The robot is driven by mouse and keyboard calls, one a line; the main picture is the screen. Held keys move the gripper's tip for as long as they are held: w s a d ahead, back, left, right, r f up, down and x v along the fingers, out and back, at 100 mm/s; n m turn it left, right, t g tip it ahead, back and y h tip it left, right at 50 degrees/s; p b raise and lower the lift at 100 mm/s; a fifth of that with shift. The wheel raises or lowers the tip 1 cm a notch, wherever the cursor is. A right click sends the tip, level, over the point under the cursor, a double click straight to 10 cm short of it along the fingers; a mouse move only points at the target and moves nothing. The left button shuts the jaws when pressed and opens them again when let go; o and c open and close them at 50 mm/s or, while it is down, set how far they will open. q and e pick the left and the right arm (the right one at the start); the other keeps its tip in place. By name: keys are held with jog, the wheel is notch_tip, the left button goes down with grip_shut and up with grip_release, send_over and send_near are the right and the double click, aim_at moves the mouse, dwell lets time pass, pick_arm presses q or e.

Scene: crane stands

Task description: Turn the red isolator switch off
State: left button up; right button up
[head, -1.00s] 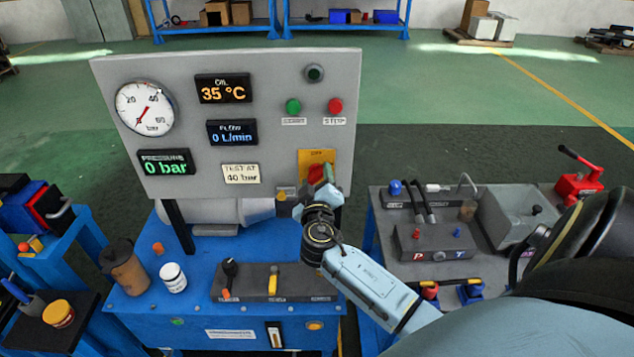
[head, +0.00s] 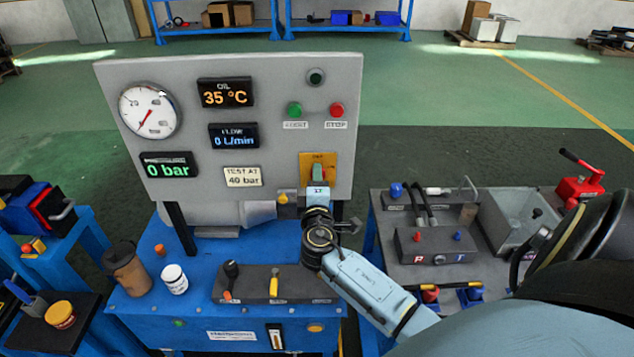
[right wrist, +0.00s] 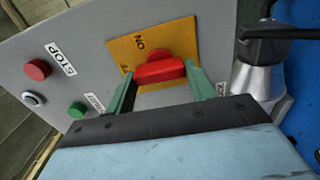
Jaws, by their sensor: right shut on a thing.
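The red isolator switch (right wrist: 160,70) sits on a yellow plate (right wrist: 120,50) on the grey panel. In the right wrist view its bar lies between the two green fingers of my right gripper (right wrist: 160,92), which is shut on it. The bar's left end points toward a partly hidden label ending in F; the ON label is above it. In the head view the plate (head: 305,160) is at the panel's lower right, and my right gripper (head: 317,175) covers most of the switch. My left gripper is not in view.
A yellow-handled valve (head: 283,198) is close left of my gripper. Green (head: 294,109) and red (head: 337,109) buttons sit above the plate. The pressure display (head: 168,169) reads 0 bar. A brown cup (head: 127,270) and white jar (head: 174,279) stand on the blue bench.

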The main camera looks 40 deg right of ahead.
jog(key=shift+n, duration=0.3)
jog(key=o, duration=1)
jog(key=b+v, duration=0.2)
jog(key=v, duration=1.1)
jog(key=shift+s+a, duration=0.1)
jog(key=shift+a, duration=0.05)
jog(key=shift+s, duration=0.1)
